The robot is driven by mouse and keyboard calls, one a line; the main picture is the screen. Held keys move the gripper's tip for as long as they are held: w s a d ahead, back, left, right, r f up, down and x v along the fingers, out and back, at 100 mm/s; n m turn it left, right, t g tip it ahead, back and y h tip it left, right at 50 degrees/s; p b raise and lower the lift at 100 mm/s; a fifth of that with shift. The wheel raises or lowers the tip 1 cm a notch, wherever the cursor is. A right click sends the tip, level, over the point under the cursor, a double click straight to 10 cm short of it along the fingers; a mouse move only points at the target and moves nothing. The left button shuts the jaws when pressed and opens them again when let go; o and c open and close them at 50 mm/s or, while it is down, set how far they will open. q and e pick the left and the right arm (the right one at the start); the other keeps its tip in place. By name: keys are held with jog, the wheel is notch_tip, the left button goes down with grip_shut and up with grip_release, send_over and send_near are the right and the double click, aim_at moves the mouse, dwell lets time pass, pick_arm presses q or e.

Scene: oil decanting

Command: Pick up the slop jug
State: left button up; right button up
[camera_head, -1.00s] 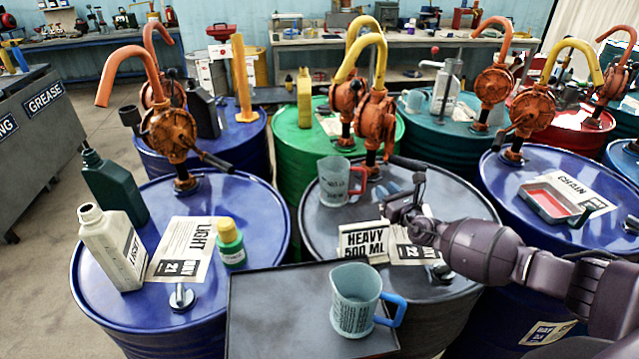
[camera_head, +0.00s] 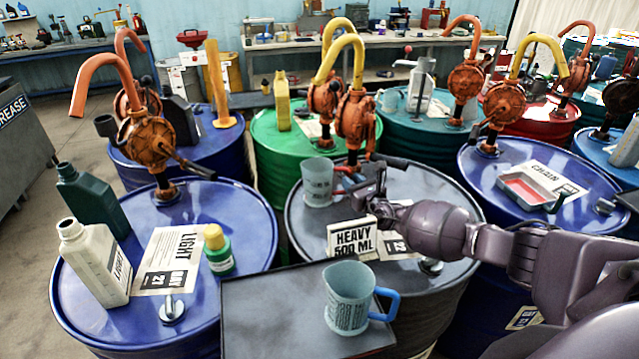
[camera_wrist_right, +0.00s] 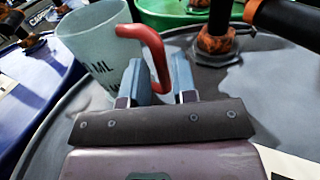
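A translucent jug with a red handle (camera_head: 317,182) stands upright on the dark grey drum (camera_head: 300,222), behind the "HEAVY 500 ML" sign (camera_head: 345,238). A second translucent jug, with a blue handle (camera_head: 347,295), stands on a dark flat-topped stand in front. I cannot read which one is labelled slop. My right gripper (camera_head: 362,186) is at the red handle. In the right wrist view, its fingers (camera_wrist_right: 163,82) are apart on either side of the red handle (camera_wrist_right: 157,52), with the jug body (camera_wrist_right: 92,45) to the left. My left gripper is not in view.
Orange and yellow hand pumps (camera_head: 354,117) rise from the drums close behind the red-handled jug. Bottles and a green can with yellow cap (camera_head: 218,255) stand on the blue drum at left. The dark stand (camera_head: 265,315) is mostly clear on its left.

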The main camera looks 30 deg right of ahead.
jog(key=shift+w, duration=1.3)
grip_shut()
